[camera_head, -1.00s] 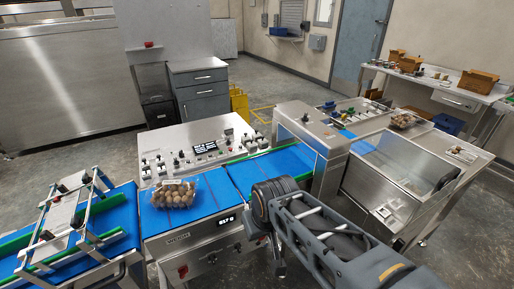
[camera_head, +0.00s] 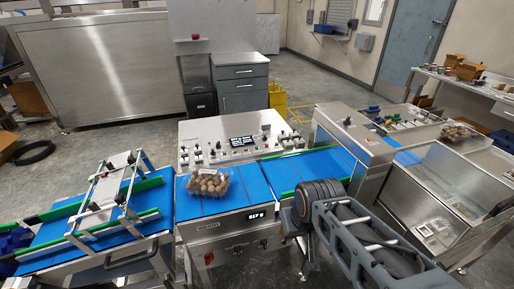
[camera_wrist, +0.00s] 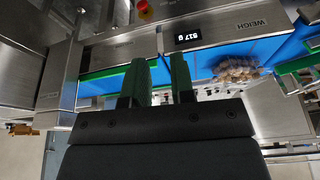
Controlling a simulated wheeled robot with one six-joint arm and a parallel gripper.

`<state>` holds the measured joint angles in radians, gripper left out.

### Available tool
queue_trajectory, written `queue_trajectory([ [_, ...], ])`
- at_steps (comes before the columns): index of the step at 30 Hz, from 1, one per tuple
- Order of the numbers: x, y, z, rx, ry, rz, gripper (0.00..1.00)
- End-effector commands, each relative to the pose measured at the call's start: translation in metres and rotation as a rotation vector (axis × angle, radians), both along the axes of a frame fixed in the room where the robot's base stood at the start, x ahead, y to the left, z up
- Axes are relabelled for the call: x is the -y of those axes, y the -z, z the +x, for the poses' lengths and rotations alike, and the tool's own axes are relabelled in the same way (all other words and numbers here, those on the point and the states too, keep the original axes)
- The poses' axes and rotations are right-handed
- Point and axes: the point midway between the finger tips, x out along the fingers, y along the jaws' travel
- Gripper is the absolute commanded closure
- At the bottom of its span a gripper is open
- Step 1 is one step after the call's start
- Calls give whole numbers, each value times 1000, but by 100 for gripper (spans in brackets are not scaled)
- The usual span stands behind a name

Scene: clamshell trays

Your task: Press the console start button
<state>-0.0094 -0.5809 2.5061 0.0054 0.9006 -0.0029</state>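The console (camera_head: 207,137) is a sloped metal panel behind the blue belt, left of centre in the head view. It has a small lit screen (camera_head: 241,142) and several dark knobs and buttons; which one is the start button is too small to tell. My gripper is in front of the belt, right of the console; its fingers are mostly hidden behind my wrist in the head view. In the wrist view, my gripper (camera_wrist: 162,68) shows two green-padded fingers with an empty gap between them.
A clamshell tray (camera_head: 208,184) of round brown items lies on the weigher (camera_head: 229,227), whose display reads 517 g. A red knob (camera_head: 209,258) is on its front. A conveyor with a metal frame (camera_head: 108,195) stands left; a metal machine (camera_head: 350,140) stands right.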

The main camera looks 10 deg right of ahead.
Motion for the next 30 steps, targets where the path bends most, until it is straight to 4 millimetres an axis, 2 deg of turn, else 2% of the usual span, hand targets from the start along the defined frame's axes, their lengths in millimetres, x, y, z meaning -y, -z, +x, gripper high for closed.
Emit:
queue_trajectory([
  [1,0,0,0,0,0,0,82],
  [7,0,0,0,0,0,0,100],
  [30,0,0,0,0,0,0,100],
])
